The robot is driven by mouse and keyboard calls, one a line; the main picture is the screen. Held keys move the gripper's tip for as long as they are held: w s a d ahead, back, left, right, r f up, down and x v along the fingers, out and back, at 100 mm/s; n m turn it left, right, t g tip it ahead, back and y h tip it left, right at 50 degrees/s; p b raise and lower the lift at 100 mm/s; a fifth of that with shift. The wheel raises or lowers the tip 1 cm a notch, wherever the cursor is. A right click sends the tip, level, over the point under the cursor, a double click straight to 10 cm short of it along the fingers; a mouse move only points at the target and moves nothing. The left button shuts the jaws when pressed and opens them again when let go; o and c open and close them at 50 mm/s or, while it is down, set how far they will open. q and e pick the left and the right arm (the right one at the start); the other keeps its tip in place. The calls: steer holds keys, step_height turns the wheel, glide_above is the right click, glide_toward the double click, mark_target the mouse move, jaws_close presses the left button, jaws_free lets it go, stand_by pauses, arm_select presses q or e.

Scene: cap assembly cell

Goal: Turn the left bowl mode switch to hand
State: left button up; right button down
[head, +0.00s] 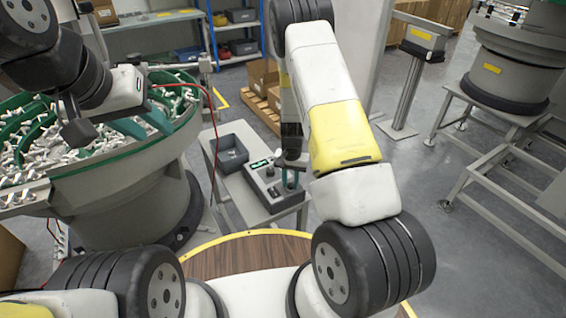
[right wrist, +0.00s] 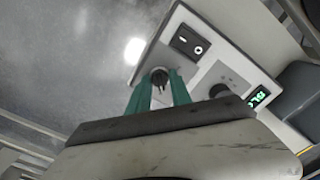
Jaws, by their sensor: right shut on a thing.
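A control box (head: 273,188) with a small green-lit display stands on a grey side table. My right gripper (head: 291,181) is over the box. The knob's pointing direction is mostly hidden. My left gripper (head: 143,123) is over the left bowl, with its fingers partly lost against the green.
The left bowl feeder (head: 130,195) is full of white parts. A dark grey bin (head: 229,153) stands beside the control box on the side table (head: 240,196). A round wooden top (head: 235,257) is in front of me. Another feeder (head: 505,75) stands at the right.

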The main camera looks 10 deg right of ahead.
mark_target(291, 183)
stand_by(0.4)
steer(key=c, duration=1.2)
jaws_free()
steer(key=shift+o, duration=0.2)
steer(key=shift+r, duration=3.9)
